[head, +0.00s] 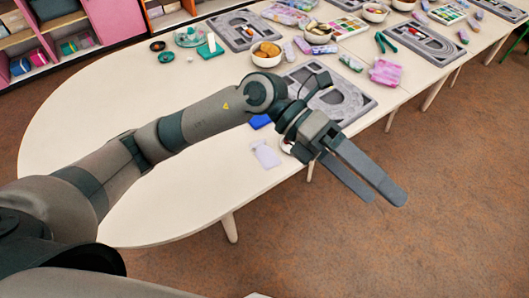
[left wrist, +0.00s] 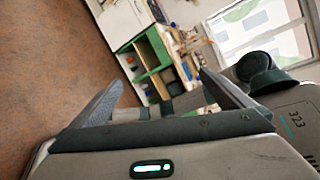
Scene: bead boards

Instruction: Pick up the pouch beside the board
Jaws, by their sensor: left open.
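A pale lilac pouch (head: 266,154) lies flat near the table's front edge, left of my left gripper. A grey bead board (head: 357,101) lies behind my left gripper, partly hidden by my arm. A pink and lilac patterned pouch (head: 385,72) lies just behind that board's right part. My left gripper (head: 383,194) is open and empty, its fingers reaching past the table's front edge over the floor. Its two fingers also show in the left wrist view (left wrist: 165,98) with nothing between them. My right gripper is not in view.
A blue item (head: 260,121) lies by my left forearm. A bowl (head: 266,55) stands behind my arm. More boards, bowls and small pouches fill the table's back and right. The left part of the white table (head: 85,125) is clear. Shelves stand at the back left.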

